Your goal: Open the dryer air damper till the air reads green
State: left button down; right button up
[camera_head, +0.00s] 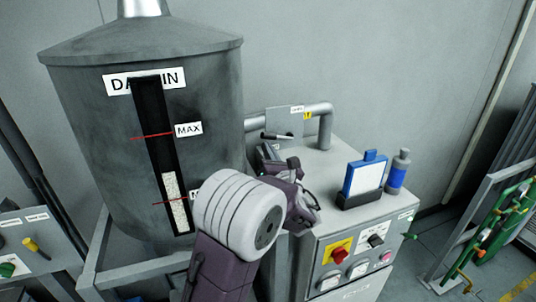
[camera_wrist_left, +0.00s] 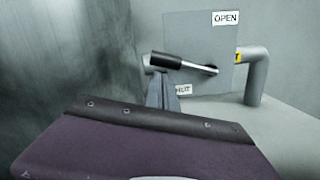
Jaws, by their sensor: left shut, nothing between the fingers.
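The damper lever has a black grip (camera_wrist_left: 166,61) and a silver bar ending at a pivot on a grey plate (camera_wrist_left: 198,40). The lever lies near level, with its grip to the left. The plate has an OPEN label (camera_wrist_left: 225,18) at the top and a SHUT label (camera_wrist_left: 184,89) below, its first letter hidden by my fingers. In the head view the plate (camera_head: 284,118) stands behind the dryer cabinet top. My left gripper (camera_wrist_left: 162,84) is shut and empty, its tips just below the grip; I cannot tell if they touch. No air reading can be made out. My right gripper is not in view.
A grey hopper (camera_head: 90,150) with a level window stands left of my arm. A pipe (camera_head: 324,125) bends down beside the plate. A blue-framed card (camera_head: 364,176) in a black holder and a blue bottle (camera_head: 398,172) stand on the cabinet, above a button panel (camera_head: 350,258).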

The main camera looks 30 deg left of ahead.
aim_at(268, 137)
pick_arm(q)
jog(key=r+m, duration=0.1)
jog(key=r+p, duration=0.1)
jog(key=shift+w+d+r+m, duration=0.1)
jog(key=shift+w+r+m, duration=0.1)
jog(key=shift+r+m, duration=0.15)
jog(key=shift+s+r, duration=0.1)
jog(key=shift+r, duration=0.1)
